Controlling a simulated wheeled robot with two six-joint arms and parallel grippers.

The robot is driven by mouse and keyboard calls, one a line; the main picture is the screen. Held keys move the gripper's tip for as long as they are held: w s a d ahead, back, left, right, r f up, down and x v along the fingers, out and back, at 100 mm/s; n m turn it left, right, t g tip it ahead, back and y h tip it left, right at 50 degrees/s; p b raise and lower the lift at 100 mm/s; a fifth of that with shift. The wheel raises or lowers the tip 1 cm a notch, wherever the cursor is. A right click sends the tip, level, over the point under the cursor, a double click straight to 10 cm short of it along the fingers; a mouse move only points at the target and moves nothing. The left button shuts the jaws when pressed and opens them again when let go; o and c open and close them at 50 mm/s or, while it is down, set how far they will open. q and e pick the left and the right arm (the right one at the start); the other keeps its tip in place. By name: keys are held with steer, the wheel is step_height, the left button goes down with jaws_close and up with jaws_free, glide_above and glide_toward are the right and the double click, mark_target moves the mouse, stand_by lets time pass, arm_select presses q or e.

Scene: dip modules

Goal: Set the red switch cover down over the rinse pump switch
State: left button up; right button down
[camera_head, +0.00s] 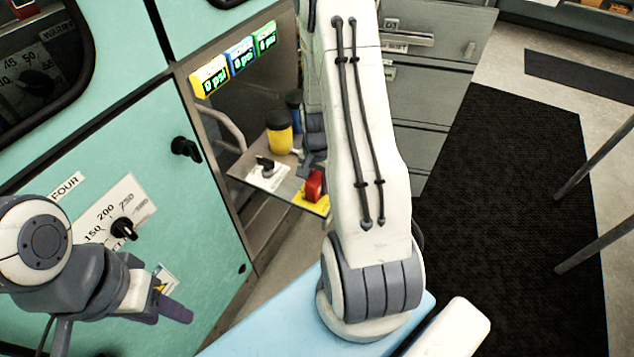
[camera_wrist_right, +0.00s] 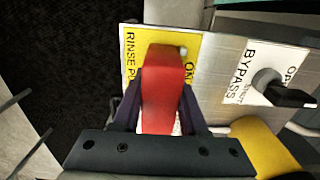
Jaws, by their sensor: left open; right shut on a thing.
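The red switch cover (camera_wrist_right: 163,90) is between the fingers of my right gripper (camera_wrist_right: 165,95), which is shut on it. In the right wrist view the cover lies in front of the yellow rinse pump label (camera_wrist_right: 134,52), hiding the switch and part of the text. I cannot tell whether it touches the plate. In the head view the cover (camera_head: 314,186) shows at the yellow label (camera_head: 314,203), and my right arm hides most of the right gripper. My left gripper (camera_head: 172,303) is open and empty in front of the green cabinet.
A metal shelf plate (camera_head: 240,177) carries the label and a black bypass knob (camera_wrist_right: 268,82) beside it. A yellow cylinder (camera_head: 279,134) stands behind. Three psi displays (camera_head: 240,56) are above. Grey drawers (camera_head: 430,100) stand to the right, with a black mat (camera_head: 510,200) on the floor.

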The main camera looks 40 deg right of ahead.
steer(key=shift+f, duration=0.3)
stand_by(0.9)
steer(key=shift+c, duration=1.8)
jaws_free()
step_height(320, 180, up, 10)
steer(key=shift+r+p, duration=0.25)
steer(key=shift+p, duration=0.15)
steer(key=a+r+n+p, duration=0.2)
steer(key=a+r+n, duration=0.25)
steer(key=a, duration=0.45)
steer(key=a+r+n+p, duration=0.1)
steer(key=a+r+n, duration=0.4)
steer(key=a, duration=0.4)
steer(key=s+a+r+n+p, duration=0.1)
steer(key=s+a+r+n, duration=0.3)
steer(key=s, duration=0.4)
steer(key=s+a+r+n+y+p, duration=0.1)
steer(key=s+a+r+n+p, duration=0.1)
steer(key=s+a+r+n, duration=0.2)
steer(key=s+a+n, duration=0.3)
steer(key=s+a, duration=0.1)
steer(key=shift+s+a+r, duration=0.15)
steer(key=shift+a+r, duration=0.15)
steer(key=shift+a, duration=0.1)
